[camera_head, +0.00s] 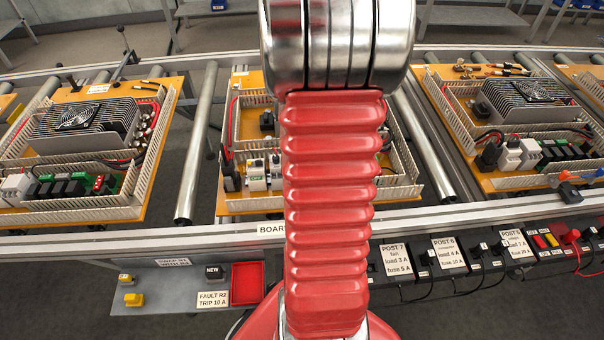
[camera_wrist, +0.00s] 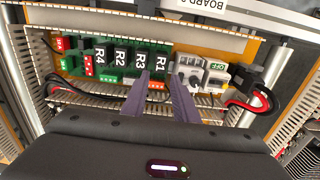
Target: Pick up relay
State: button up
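In the wrist view a row of black relays on green sockets shows labels that look like R4 (camera_wrist: 100,54), R2 (camera_wrist: 120,57), R3 (camera_wrist: 140,59) and R1 (camera_wrist: 160,61). My gripper (camera_wrist: 159,77) is open, with two purple fingers apart. Its fingertips overlap the near side of R3 and R1 in the picture; I cannot tell whether they touch. In the head view my red arm hides the gripper and the relays of the middle board (camera_head: 228,204). A card (camera_head: 213,299) reads FAULT R2, TRIP 10 A.
White breakers (camera_wrist: 203,73) stand right of R1. Slotted duct walls (camera_wrist: 88,100) and red and black wires (camera_wrist: 245,98) surround the row. Other boards stand left (camera_head: 150,170) and right (camera_head: 488,184).

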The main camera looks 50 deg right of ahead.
jog(key=shift+f, duration=3.15)
jog(key=shift+f, duration=0.1)
jog(key=shift+a+f, duration=0.1)
jog(key=shift+f, duration=2.4)
jog(key=shift+c, duration=0.4)
jog(key=c, duration=0.5)
jog(key=shift+c, duration=0.2)
jog(key=shift+r, duration=0.1)
notch_tip(320, 180, up, 10)
jog(key=shift+f, duration=0.1)
